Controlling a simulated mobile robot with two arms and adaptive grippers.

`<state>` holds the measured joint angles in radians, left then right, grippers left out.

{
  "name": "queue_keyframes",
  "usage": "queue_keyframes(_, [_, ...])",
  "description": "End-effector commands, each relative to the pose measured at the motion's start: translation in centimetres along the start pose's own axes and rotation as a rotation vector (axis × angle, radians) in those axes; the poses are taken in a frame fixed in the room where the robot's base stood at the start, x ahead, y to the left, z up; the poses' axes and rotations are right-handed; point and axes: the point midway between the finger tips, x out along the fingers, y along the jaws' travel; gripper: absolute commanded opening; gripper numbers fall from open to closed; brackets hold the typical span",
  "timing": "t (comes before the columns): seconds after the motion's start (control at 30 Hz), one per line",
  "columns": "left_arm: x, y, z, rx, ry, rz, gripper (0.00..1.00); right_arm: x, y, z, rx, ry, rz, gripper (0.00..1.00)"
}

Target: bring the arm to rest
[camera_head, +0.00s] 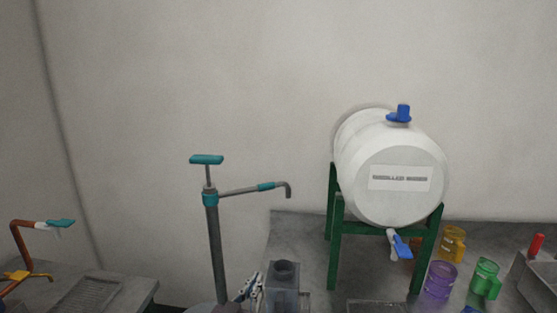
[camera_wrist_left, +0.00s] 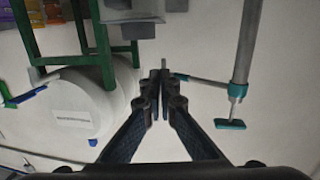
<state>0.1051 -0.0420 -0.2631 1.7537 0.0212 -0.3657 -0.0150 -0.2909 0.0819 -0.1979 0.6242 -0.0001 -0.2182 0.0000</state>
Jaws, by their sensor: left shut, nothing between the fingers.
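My left gripper (camera_head: 250,286) shows at the bottom of the head view, between the pump and a grey container, partly cut off by the frame edge. In the left wrist view my left gripper (camera_wrist_left: 160,85) has its fingers together with nothing between them. The wrist picture is turned upside down, with the pump on its right and the barrel on its left. My right gripper is in neither view.
A hand pump (camera_head: 214,240) with teal handle stands beside my gripper. A grey container (camera_head: 283,287) is close on its right. A white barrel (camera_head: 390,170) sits on a green stand (camera_head: 334,255). Purple (camera_head: 440,280), green (camera_head: 486,278) and yellow (camera_head: 452,243) mugs stand right.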

Motion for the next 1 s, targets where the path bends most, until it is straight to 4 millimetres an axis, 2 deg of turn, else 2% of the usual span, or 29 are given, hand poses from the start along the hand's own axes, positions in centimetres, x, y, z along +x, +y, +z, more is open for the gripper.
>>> queue_keyframes(0.17, [-4.9, -1.5, 6.1, -0.008, -0.210, -0.027, 0.00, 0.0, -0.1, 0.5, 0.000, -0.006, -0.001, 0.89])
queue_keyframes(0.27, [-9.6, -2.5, 10.4, -0.012, -0.379, -0.047, 0.00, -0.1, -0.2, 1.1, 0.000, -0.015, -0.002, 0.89])
queue_keyframes(0.3, [-12.0, -2.8, 12.2, -0.015, -0.456, -0.055, 0.00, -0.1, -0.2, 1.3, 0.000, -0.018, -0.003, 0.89])
queue_keyframes(0.43, [-19.6, -3.6, 16.4, -0.020, -0.682, -0.079, 0.00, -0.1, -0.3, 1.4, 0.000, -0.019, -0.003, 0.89])
queue_keyframes(0.5, [-23.1, -3.9, 17.8, -0.022, -0.779, -0.088, 0.00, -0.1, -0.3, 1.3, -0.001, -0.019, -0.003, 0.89])
queue_keyframes(0.7, [-31.0, -4.2, 19.9, -0.025, -0.984, -0.107, 0.00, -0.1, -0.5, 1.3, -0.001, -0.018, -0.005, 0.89])
queue_keyframes(0.9, [-37.5, -4.2, 20.6, -0.026, -1.144, -0.121, 0.00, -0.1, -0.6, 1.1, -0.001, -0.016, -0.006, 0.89])
queue_keyframes(0.97, [-39.4, -4.2, 20.6, -0.026, -1.188, -0.124, 0.00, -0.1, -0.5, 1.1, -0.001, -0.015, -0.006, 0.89])
queue_keyframes(1.0, [-39.6, -4.2, 21.2, -0.027, -1.202, -0.124, 0.00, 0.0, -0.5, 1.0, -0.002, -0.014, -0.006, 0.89])
